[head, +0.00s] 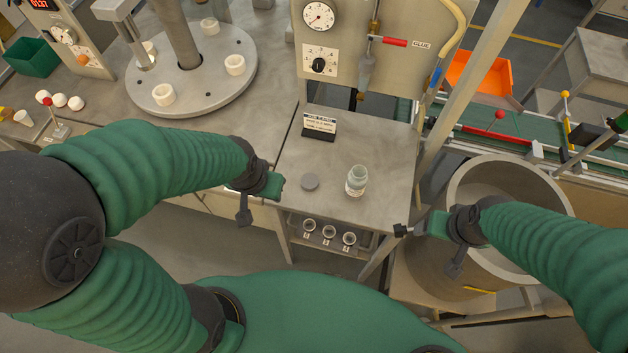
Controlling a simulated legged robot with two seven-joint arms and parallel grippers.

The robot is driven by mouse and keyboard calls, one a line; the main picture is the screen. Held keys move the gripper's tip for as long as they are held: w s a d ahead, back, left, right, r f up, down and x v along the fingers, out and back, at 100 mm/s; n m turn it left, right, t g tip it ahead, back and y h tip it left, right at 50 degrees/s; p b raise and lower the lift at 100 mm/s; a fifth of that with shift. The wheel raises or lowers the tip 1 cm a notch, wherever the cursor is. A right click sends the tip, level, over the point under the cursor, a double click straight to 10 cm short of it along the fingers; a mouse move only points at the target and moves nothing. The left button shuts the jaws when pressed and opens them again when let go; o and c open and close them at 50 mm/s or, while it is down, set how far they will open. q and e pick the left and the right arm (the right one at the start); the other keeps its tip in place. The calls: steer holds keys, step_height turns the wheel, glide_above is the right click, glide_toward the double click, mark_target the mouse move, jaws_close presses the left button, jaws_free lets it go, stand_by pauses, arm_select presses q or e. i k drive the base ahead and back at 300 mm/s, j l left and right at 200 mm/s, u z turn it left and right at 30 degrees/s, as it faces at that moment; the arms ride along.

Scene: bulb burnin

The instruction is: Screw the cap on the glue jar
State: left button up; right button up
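The glue jar (356,184) is a small clear jar with a pale label. It stands upright and uncovered on the grey bench top at centre. My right gripper (428,250) is off the bench's right front corner, right of and nearer than the jar, with fingers spread and empty.
A small sign (320,125) stands behind the cap. A glue station panel (375,45) with gauge and hanging nozzle rises at the back. A large round bin (470,180) is at right, beside my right arm. A round turntable (190,80) is back left. Bench around jar is clear.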

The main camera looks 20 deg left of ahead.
mark_target(357, 179)
steer(key=j+z, duration=0.2)
steer(key=z, duration=0.15)
steer(key=j+z, duration=0.5)
steer(key=z, duration=0.2)
